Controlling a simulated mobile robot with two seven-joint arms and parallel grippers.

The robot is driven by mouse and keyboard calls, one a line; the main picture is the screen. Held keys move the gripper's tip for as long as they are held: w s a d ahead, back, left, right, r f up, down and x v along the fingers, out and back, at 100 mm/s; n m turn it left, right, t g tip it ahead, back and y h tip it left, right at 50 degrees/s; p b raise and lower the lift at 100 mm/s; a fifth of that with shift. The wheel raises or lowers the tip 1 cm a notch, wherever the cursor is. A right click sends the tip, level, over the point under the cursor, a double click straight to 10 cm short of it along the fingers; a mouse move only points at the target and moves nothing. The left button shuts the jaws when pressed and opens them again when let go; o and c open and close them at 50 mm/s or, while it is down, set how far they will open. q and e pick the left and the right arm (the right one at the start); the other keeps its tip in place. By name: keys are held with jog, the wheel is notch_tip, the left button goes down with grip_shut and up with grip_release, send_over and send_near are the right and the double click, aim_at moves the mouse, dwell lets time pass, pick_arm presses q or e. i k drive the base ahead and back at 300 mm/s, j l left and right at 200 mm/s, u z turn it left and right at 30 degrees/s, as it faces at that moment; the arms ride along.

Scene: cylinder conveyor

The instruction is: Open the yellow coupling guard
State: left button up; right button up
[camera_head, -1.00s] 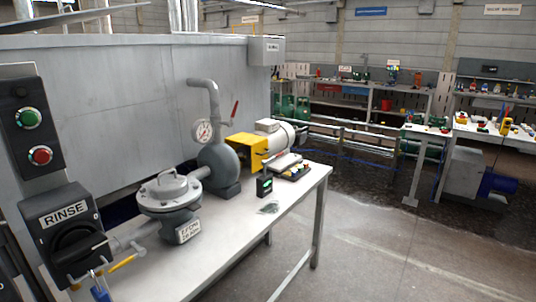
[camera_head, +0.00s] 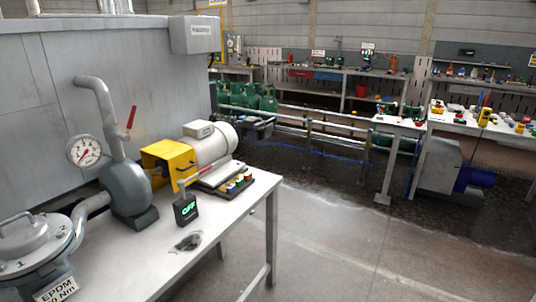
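The yellow coupling guard (camera_head: 168,158) sits on the white table between the grey pump body (camera_head: 123,188) and the white cylindrical motor (camera_head: 214,147). Its top and near side show; a dark gap shows below its top on the near side. Whether it is latched cannot be told. Neither of my grippers is in the picture.
A gauge (camera_head: 84,151) and red lever (camera_head: 131,118) stand left. Open floor (camera_head: 340,235) lies right.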

aim_at(181, 157)
jog(key=i+l+z, duration=0.25)
jog(key=i, duration=0.2)
jog(key=i+l+z, duration=0.25)
jog(key=i, duration=0.2)
jog(key=i+z, duration=0.3)
jog(key=i, duration=0.15)
jog(key=i+u, duration=0.1)
jog(key=i, duration=1.35)
jog(key=i+u, duration=0.45)
jog(key=i+l+u, duration=0.15)
jog(key=i+u, duration=0.3)
jog(key=i+l+u, duration=0.25)
jog(key=u, duration=0.15)
